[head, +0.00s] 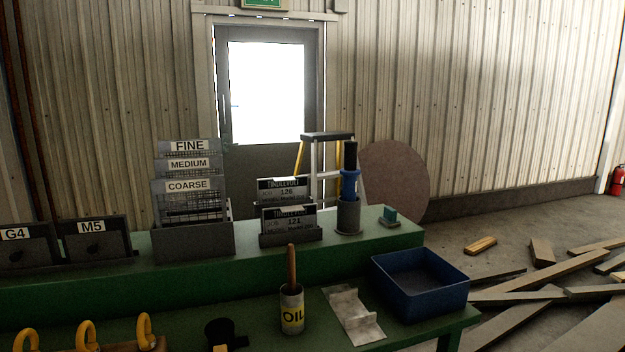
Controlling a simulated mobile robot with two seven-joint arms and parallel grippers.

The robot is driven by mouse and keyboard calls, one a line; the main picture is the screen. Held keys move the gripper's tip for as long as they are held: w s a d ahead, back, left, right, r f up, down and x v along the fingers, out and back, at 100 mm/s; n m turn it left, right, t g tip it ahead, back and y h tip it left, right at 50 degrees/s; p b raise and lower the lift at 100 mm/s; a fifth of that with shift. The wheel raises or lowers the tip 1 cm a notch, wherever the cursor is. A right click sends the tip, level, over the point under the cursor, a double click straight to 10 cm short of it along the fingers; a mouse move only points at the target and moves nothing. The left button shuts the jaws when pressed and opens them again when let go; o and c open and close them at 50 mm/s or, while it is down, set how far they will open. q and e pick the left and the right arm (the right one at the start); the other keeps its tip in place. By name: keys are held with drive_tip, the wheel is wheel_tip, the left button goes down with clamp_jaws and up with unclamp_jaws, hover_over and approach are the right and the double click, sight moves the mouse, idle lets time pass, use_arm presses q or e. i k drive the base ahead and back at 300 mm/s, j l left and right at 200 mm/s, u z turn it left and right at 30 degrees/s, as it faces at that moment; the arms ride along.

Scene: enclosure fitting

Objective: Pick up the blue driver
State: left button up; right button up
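The blue driver (349,184) stands upright in a grey cylindrical holder (348,217) on the raised green shelf, right of the centre of the head view. Its blue part shows above the holder's rim, with a black section above that. The lower part is hidden inside the holder. Neither of my grippers shows in the head view.
Job cards (288,222) stand left of the holder, and a small teal block (390,214) sits to its right. Labelled mesh racks (188,187) stand further left.

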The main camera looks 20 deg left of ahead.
sight(350, 173)
drive_tip(key=i+l+u, duration=0.25)
drive_tip(key=u, duration=0.2)
drive_tip(key=i+l+u, duration=0.15)
drive_tip(key=l+u, duration=0.3)
drive_tip(key=j, duration=0.1)
